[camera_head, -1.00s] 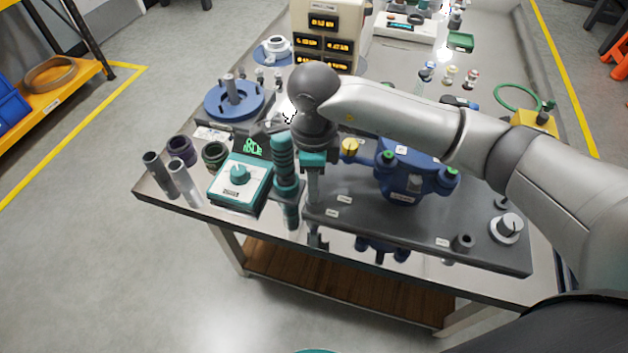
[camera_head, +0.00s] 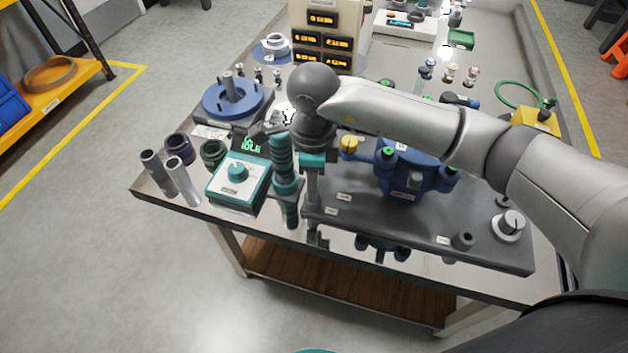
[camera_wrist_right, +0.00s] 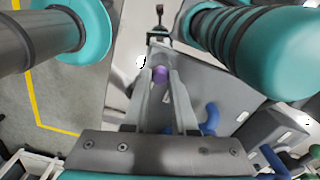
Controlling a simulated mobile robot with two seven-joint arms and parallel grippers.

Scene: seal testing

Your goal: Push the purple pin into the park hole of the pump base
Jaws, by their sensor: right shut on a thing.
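The purple pin (camera_wrist_right: 160,74) shows in the right wrist view as a small purple end between the fingers of my right gripper (camera_wrist_right: 160,82). My right gripper is shut on it. In the head view my right gripper (camera_head: 312,202) points down at the left end of the dark grey pump base plate (camera_head: 400,230). The pin is hidden there. The park hole is not clearly visible, so I cannot tell whether the pin is in it. The blue pump body (camera_head: 402,180) stands on the plate to the right of the gripper. My left gripper is not in view.
A teal ribbed column (camera_head: 284,165) stands close to the left of my right gripper. Left of it are a teal-and-white control box (camera_head: 238,185) and grey tubes (camera_head: 182,180). A yellow knob (camera_head: 349,144) is close on the right.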

